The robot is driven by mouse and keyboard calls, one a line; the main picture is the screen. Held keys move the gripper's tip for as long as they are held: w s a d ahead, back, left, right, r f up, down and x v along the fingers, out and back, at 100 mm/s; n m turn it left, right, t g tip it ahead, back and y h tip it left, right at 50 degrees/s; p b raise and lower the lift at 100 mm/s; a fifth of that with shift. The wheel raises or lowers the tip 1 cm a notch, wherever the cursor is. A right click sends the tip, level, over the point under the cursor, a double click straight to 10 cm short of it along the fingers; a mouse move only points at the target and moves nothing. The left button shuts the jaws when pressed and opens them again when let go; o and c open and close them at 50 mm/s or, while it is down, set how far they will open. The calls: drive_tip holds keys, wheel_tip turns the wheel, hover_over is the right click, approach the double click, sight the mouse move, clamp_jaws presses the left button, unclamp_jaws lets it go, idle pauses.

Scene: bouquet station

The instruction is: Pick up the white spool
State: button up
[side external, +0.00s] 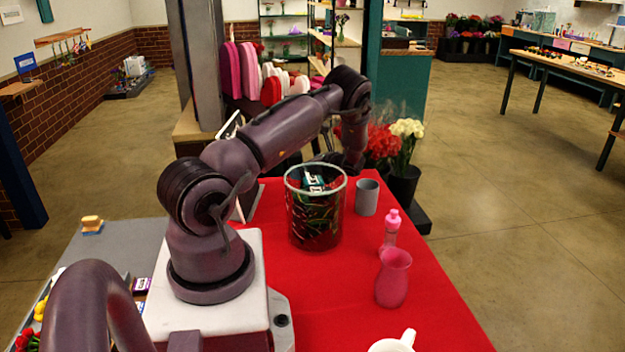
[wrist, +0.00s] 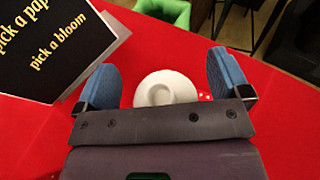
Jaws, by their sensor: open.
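The white spool (wrist: 180,84) stands on the red cloth in the wrist view, seen from above, with a round recess in its top. My gripper (wrist: 163,68) is open, with one blue finger on each side of the spool and visible gaps between. The lower part of the spool is hidden by my gripper's body. In the side view the spool does not show, and my gripper is hard to make out behind the wire bin.
A black sign (wrist: 55,35) stands close to the left finger. A green container (wrist: 168,10) is beyond the red table edge. The side view shows a wire bin (side external: 316,215), grey cup (side external: 367,197), pink bottle (side external: 390,232), pink vase (side external: 393,279) and white mug (side external: 393,345).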

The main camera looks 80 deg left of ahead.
drive_tip(key=shift+c, duration=0.3)
drive_tip(key=c, duration=1)
drive_tip(key=shift+r, duration=0.1)
drive_tip(key=w+r, duration=0.3)
drive_tip(key=r, duration=0.7)
wheel_tip(320, 180, down, 10)
drive_tip(key=shift+r, duration=0.1)
